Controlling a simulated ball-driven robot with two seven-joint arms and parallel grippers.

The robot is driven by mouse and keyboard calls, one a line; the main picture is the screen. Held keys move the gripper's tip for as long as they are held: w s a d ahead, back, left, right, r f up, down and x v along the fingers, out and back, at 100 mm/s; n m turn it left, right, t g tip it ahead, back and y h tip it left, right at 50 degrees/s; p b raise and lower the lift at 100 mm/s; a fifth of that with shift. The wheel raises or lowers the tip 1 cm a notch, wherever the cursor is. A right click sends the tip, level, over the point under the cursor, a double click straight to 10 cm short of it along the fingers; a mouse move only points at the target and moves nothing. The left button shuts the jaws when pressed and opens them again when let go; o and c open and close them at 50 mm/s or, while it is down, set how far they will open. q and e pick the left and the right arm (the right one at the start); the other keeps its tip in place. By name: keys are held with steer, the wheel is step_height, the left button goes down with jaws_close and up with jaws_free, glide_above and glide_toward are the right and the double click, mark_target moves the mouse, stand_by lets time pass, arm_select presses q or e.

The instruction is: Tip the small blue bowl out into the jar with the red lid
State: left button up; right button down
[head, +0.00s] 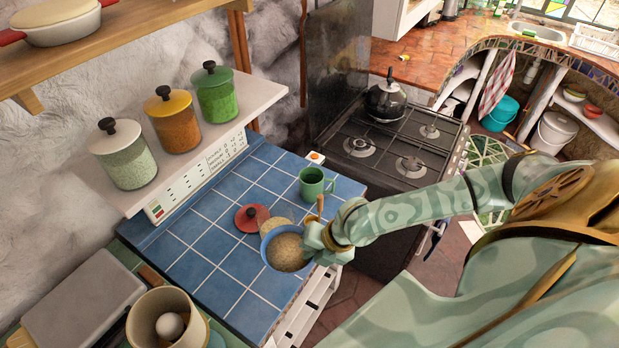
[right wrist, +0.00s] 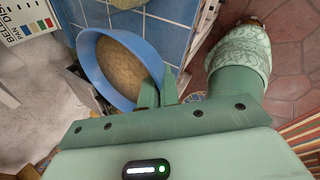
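The small blue bowl (head: 268,252) is held over the blue tiled counter, with beige grainy contents in it. My right gripper (head: 314,241) is shut on its rim at the right side; the right wrist view shows the fingers (right wrist: 158,94) pinching the rim of the bowl (right wrist: 88,72). The bowl looks roughly level, and its contents are still inside. A red lid (head: 251,218) with a dark knob is just behind the bowl. A round beige shape (head: 275,222), perhaps the open jar top, is partly hidden by the bowl; I cannot tell its full form. My left gripper is not in view.
A green mug (head: 314,184) stands behind the bowl, near the stove (head: 390,140). A wooden handle (head: 320,206) sticks up by my right gripper. Three lidded jars stand on the white shelf (head: 262,97). The counter's left part (head: 200,262) is clear.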

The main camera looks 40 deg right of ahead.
mark_target(288, 249)
steer(key=shift+w, duration=0.1)
steer(key=shift+w+r, duration=0.2)
steer(key=shift+w, duration=0.15)
steer(key=w, duration=0.1)
steer(key=w+r+b, duration=0.1)
steer(key=w, duration=0.1)
steer(key=shift+a, duration=0.15)
steer(key=w+d+b, duration=0.3)
steer(key=w+d, duration=0.7)
steer(key=w, duration=0.4)
steer(key=shift+w+d+f+b, duration=0.15)
steer(key=shift+d+f+b, duration=0.1)
steer(key=shift+d+b, duration=0.1)
